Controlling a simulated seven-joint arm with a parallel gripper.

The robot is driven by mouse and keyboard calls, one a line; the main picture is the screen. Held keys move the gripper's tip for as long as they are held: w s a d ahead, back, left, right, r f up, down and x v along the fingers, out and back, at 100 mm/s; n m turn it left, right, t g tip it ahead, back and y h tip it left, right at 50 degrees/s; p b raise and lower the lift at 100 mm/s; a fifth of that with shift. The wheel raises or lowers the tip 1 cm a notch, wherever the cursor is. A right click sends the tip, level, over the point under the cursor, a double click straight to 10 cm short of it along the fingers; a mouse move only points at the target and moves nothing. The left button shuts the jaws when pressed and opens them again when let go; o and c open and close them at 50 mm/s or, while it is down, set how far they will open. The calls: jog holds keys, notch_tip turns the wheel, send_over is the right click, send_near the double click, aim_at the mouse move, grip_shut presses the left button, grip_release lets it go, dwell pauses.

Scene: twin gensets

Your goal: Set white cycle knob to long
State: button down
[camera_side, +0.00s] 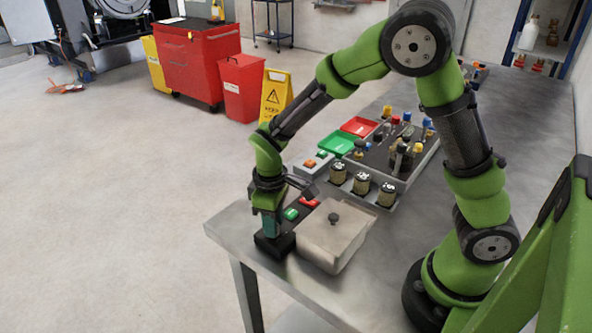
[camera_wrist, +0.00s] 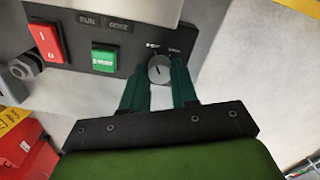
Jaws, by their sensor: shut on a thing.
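The white cycle knob (camera_wrist: 159,69) is a round pale dial on a dark control panel (camera_wrist: 122,63), with a dark pointer line and small labels above it that are too blurred to read. My gripper (camera_wrist: 160,72) has its two green fingers on either side of the knob, shut on it. In the side view my gripper (camera_side: 271,226) points down at the panel by the table's front corner, and it hides the knob there. A green button (camera_wrist: 104,60) and a red rocker switch (camera_wrist: 46,43) sit left of the knob in the wrist view.
A metal box with a lidded knob (camera_side: 333,233) stands right beside the panel. Behind are several jars (camera_side: 362,183), a green tray (camera_side: 337,143), a red tray (camera_side: 359,126) and a rack of bottles (camera_side: 403,150). The table edge (camera_side: 236,249) is close to my gripper.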

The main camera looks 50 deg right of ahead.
jog(key=shift+m, duration=0.4)
jog(key=m, duration=1.1)
jog(key=shift+r, duration=0.1)
jog(key=shift+m, duration=0.3)
jog(key=c, duration=0.9)
grip_release()
jog(key=shift+o, duration=0.2)
notch_tip(320, 180, up, 17)
